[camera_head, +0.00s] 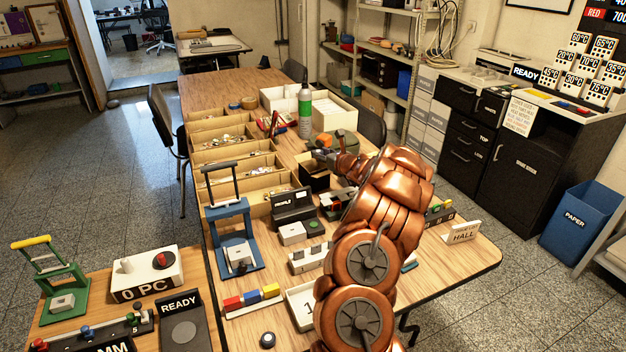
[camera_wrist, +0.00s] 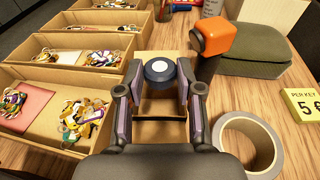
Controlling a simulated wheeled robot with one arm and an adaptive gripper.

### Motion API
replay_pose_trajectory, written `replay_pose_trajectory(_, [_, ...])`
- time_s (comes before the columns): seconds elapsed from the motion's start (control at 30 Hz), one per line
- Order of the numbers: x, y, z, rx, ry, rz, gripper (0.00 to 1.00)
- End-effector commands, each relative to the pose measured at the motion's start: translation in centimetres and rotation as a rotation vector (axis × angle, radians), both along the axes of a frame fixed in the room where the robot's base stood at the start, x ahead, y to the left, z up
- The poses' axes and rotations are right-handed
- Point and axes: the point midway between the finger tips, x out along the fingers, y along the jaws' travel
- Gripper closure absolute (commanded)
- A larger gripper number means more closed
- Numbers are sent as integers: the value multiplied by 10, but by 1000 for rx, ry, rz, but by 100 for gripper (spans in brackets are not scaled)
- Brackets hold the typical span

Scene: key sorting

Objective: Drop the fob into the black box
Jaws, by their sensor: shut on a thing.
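The fob (camera_wrist: 160,70), a round dark-blue disc with a pale centre, is between the fingertips of my gripper (camera_wrist: 161,75) in the wrist view. The fingers are shut on it from both sides. In the head view my gripper (camera_head: 326,155) is above the black box (camera_head: 313,183), and the fob cannot be made out there. The box is open at the top and its inside looks brown. In the wrist view an open box with a tan inside shows below the fingers, partly hidden by the gripper.
Wooden trays (camera_wrist: 30,119) with bunches of keys stand left of the gripper. A tape roll (camera_wrist: 227,146), an orange-topped object (camera_wrist: 216,36) and a grey-green case (camera_wrist: 264,58) are at its right. A green-and-white bottle (camera_head: 305,112) stands behind.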

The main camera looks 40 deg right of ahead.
Motion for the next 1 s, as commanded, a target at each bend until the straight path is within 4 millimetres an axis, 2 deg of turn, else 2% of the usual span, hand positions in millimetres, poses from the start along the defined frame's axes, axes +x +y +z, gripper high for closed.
replay_pose_trajectory(0.03, [-1, 0, -10, 1, 1, 0, 79])
replay_pose_trajectory(0.3, [-2, -2, -35, 1, 0, -2, 79])
replay_pose_trajectory(0.67, [-2, -2, -38, -1, 0, -4, 79])
replay_pose_trajectory(0.7, [-2, -2, -38, -1, 0, -4, 62])
replay_pose_trajectory(0.97, [-2, -2, -38, -1, 0, -4, 35])
replay_pose_trajectory(1.0, [-2, -2, -38, -1, 0, -4, 35])
